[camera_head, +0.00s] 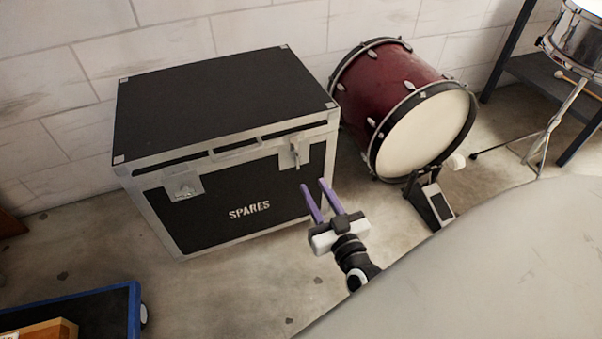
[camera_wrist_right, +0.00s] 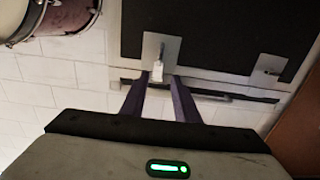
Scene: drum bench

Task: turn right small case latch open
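The black case (camera_head: 225,185) marked SPARES stands on the floor with its lid down. Its right latch (camera_head: 295,153) is a silver plate with a small lever on the front, near the right corner. A similar left latch (camera_head: 182,184) sits toward the left. My right gripper (camera_head: 314,187), with purple fingers, is open and empty, in front of and a little below the right latch. In the right wrist view, the latch plate (camera_wrist_right: 160,48) and its pale lever (camera_wrist_right: 157,72) appear between my fingertips (camera_wrist_right: 159,80); contact cannot be told. My left gripper is not in view.
A red bass drum (camera_head: 395,95) with a pedal (camera_head: 436,205) stands right of the case. A grey surface (camera_head: 490,270) fills the lower right. A blue-edged tray (camera_head: 105,310) is lower left. Bare floor lies before the case.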

